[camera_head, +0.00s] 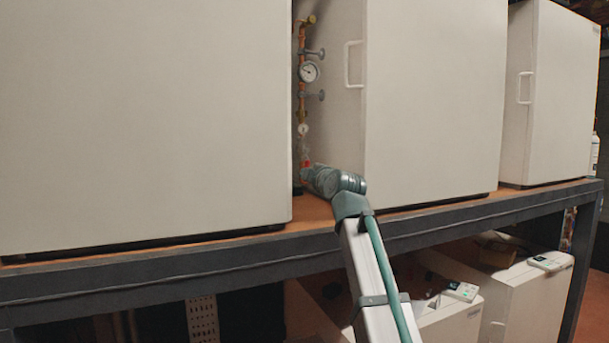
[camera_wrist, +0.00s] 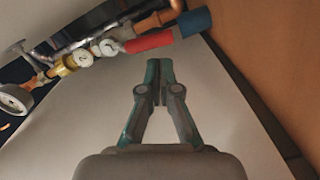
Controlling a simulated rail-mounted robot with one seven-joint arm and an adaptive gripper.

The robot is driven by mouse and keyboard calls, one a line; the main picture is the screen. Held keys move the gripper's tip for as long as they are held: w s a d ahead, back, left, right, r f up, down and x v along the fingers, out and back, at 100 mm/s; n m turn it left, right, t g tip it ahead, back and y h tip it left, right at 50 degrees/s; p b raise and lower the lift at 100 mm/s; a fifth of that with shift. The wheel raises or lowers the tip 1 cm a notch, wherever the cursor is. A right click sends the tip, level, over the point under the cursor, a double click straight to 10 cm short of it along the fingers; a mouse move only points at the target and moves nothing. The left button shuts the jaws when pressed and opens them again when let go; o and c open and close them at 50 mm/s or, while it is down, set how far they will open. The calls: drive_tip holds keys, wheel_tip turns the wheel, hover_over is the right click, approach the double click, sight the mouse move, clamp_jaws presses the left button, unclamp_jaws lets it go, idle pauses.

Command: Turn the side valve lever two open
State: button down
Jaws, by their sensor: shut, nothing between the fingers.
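A copper and brass pipe with valves and gauges runs up the gap between two white cabinets in the head view. A red lever-like part (camera_head: 307,164) shows low on it. In the wrist view the red part (camera_wrist: 148,41) lies across the top, with a blue part (camera_wrist: 195,22) at its right end. I cannot tell which part is lever two. My gripper (camera_wrist: 159,65) is shut and empty, its fingertips just below the red part in the picture, with a visible gap. In the head view my arm's end reaches into the gap and the fingertips are not clear.
White cabinets stand left (camera_head: 140,120) and right (camera_head: 435,100) of the gap on a grey-framed shelf (camera_head: 150,270). A round gauge (camera_head: 309,72) and grey valve handles (camera_head: 314,96) sit higher on the pipe. A pale panel (camera_wrist: 80,110) lies behind my fingers in the wrist view.

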sight(308, 166)
drive_tip(key=v, duration=0.6)
drive_tip(key=c, duration=1.7)
unclamp_jaws()
drive_tip(key=shift+s+d, duration=0.1)
drive_tip(key=shift+s, duration=0.45)
drive_tip(key=o, duration=0.3)
drive_tip(key=shift+s+r+p, duration=0.2)
drive_tip(key=shift+r+p, duration=0.15)
drive_tip(key=shift+p, duration=0.25)
drive_tip(key=shift+o, duration=1.2)
drive_tip(key=shift+w+r+p, duration=0.1)
drive_tip(key=shift+r+p, duration=0.25)
drive_tip(key=shift+p, duration=0.25)
drive_tip(key=shift+o, duration=0.2)
drive_tip(key=shift+w+a+r+p, duration=0.15)
drive_tip(key=shift+a+r+p, duration=0.1)
drive_tip(key=shift+p, duration=0.7)
drive_tip(key=w+m+h+p, duration=0.1)
drive_tip(key=w+m+p, duration=0.3)
drive_tip(key=m+p, duration=0.1)
drive_tip(key=w+a+m+p, duration=0.1)
drive_tip(key=w+m+p, duration=0.3)
drive_tip(key=m+p, duration=0.2)
drive_tip(key=w+m+h+p, duration=0.1)
drive_tip(key=w+m+p, duration=0.3)
drive_tip(key=m+p, duration=0.2)
drive_tip(key=shift+w+a+f+t+h+p, duration=0.2)
drive_tip(key=shift+w+a+t+h+p, duration=0.15)
drive_tip(key=shift+p, duration=1.05)
drive_tip(key=shift+s+d, duration=0.1)
